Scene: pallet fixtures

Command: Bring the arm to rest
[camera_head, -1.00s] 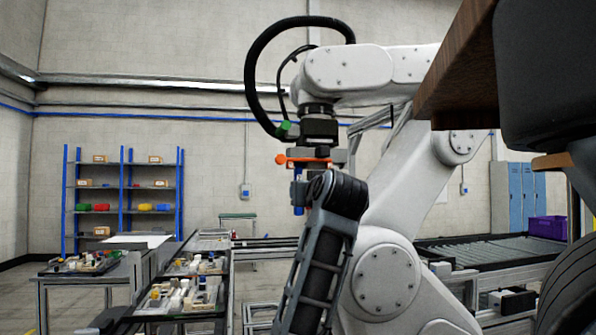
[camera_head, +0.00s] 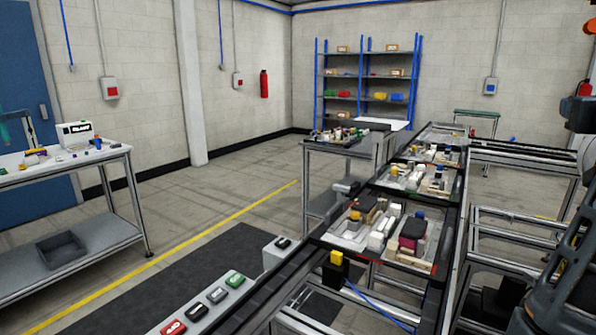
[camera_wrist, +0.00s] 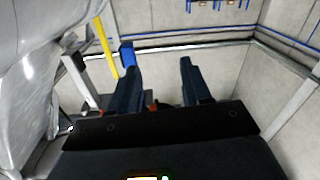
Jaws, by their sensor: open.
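My gripper (camera_wrist: 157,68) shows in the wrist view. Its two dark fingers stand well apart with nothing between them. Pale wall and floor lie beyond the fingertips, and the gripper touches nothing that I can make out. In the head view only dark arm parts and a bit of orange show at the right edge, and I cannot make out the fingers there.
A conveyor line with trays of parts (camera_head: 432,268) runs back from the lower middle. A workbench (camera_head: 70,176) stands at left, a blue shelf (camera_head: 367,85) at the back. The floor (camera_head: 220,215) between is open. A large pale body (camera_wrist: 30,70) is close at left in the wrist view.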

